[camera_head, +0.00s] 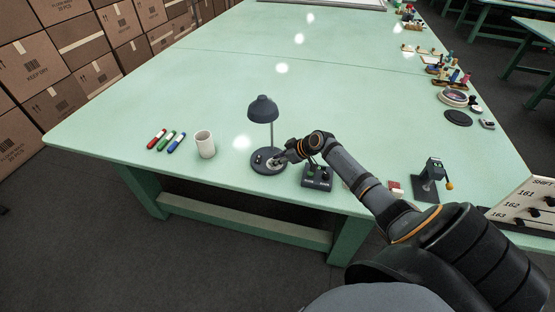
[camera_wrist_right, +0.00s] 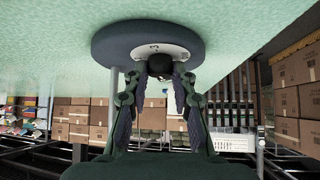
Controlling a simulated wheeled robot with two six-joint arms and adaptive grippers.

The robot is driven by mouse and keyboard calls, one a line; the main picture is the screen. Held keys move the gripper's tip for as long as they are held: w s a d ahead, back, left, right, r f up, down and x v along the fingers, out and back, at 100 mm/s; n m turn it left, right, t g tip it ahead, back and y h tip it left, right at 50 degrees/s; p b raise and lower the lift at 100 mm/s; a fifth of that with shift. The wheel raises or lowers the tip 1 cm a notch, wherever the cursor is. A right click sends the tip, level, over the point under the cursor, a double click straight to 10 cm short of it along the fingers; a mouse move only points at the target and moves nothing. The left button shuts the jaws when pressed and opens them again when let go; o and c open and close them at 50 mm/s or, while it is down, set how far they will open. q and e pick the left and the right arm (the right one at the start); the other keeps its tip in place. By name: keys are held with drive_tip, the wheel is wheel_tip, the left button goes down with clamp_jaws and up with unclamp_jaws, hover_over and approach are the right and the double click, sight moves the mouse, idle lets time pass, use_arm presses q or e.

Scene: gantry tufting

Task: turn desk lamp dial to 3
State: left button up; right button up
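The desk lamp (camera_head: 262,110) stands upright near the front edge of the green table, with a dark shade and round base. In the right wrist view the lamp base (camera_wrist_right: 112,42) fills the top, with a pale dial plate (camera_wrist_right: 184,50) marked with a digit that looks like 3. The dark dial knob (camera_wrist_right: 160,64) sits between the fingertips of my right gripper (camera_wrist_right: 160,72). The fingertips meet both sides of the knob with no clear gap. In the head view my right gripper (camera_head: 282,158) reaches the lamp base from the right. My left gripper is not in view.
A white mug (camera_head: 205,145) and red, green and blue markers (camera_head: 167,140) lie left of the lamp. A small dark control box (camera_head: 318,178) stands close to its right, below my arm. A dark device (camera_head: 430,180) stands further right. The table's far middle is clear.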

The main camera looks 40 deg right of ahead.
clamp_jaws()
